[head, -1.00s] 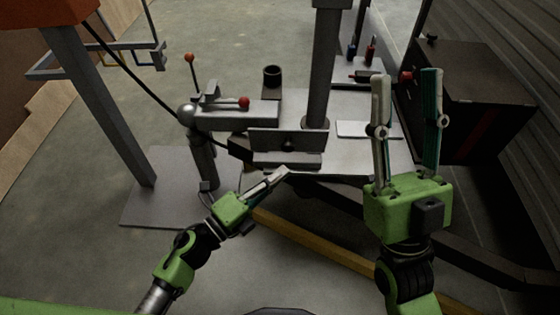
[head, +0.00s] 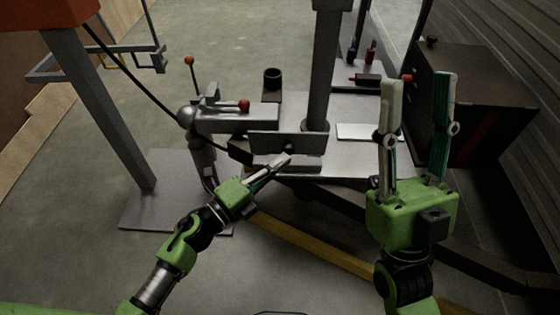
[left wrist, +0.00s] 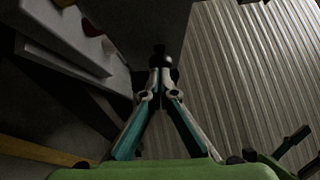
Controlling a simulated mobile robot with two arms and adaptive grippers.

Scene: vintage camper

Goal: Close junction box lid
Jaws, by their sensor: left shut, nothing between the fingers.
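In the head view a grey upright plate (head: 268,143) with a dark spot at its middle stands behind a low grey ledge (head: 262,161). It looks like the raised junction box lid, but I cannot tell for sure. My left gripper (head: 284,159) is shut and empty, its fingertips just in front of the plate and over the ledge. Whether they touch it is unclear. The left wrist view shows the shut fingers (left wrist: 161,70) meeting before a small dark round thing (left wrist: 160,60). My right gripper (head: 421,80) is open and empty, pointing up at the right.
A grey hitch coupler (head: 235,118) with red-knobbed levers and a thick post (head: 322,75) stand around the plate. A grey deck (head: 350,108) lies behind. A dark cabinet (head: 490,95) and ribbed wall are at the right. Open floor (head: 70,195) lies at the left.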

